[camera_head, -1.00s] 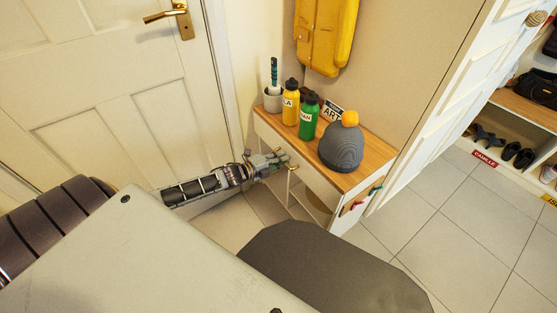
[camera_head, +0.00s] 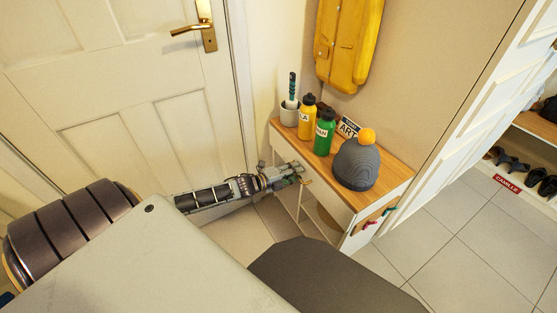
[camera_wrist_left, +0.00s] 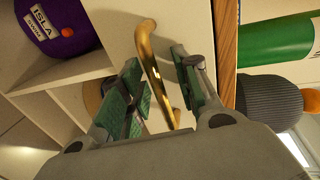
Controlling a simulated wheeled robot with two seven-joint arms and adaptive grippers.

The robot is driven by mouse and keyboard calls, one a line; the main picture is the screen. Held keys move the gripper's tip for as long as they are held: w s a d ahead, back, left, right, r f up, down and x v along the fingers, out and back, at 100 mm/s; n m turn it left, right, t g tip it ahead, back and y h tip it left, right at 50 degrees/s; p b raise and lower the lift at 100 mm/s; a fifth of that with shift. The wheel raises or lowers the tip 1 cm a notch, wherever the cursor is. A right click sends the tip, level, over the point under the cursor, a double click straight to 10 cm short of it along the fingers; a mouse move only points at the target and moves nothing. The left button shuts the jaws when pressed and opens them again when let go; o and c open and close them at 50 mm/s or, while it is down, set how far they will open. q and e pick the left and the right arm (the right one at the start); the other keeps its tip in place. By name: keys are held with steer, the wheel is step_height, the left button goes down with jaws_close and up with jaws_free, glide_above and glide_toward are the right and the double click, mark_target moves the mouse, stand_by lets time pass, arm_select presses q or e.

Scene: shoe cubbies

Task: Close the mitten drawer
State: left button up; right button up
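The white drawer front (camera_head: 325,188) is under the wooden top of a narrow bench by the door. It also shows in the left wrist view (camera_wrist_left: 112,25), with a curved brass handle (camera_wrist_left: 150,60). The handle's end shows in the head view (camera_head: 306,182). My left gripper (camera_head: 290,172) is at the drawer front. In the left wrist view its green-padded fingers (camera_wrist_left: 158,80) are apart, one on each side of the handle, with gaps visible. I cannot tell how far the drawer stands out. My right gripper is not in view.
On the bench top (camera_head: 395,180) stand a yellow bottle (camera_head: 307,118), a green bottle (camera_head: 324,132), a cup (camera_head: 290,113) and a grey hat (camera_head: 356,165). The door (camera_head: 130,130) is at the left.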

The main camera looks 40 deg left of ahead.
arm_select(q)
steer(key=v, duration=1.1)
steer(key=shift+s, duration=0.35)
stand_by(0.7)
steer(key=shift+a, duration=0.15)
stand_by(0.6)
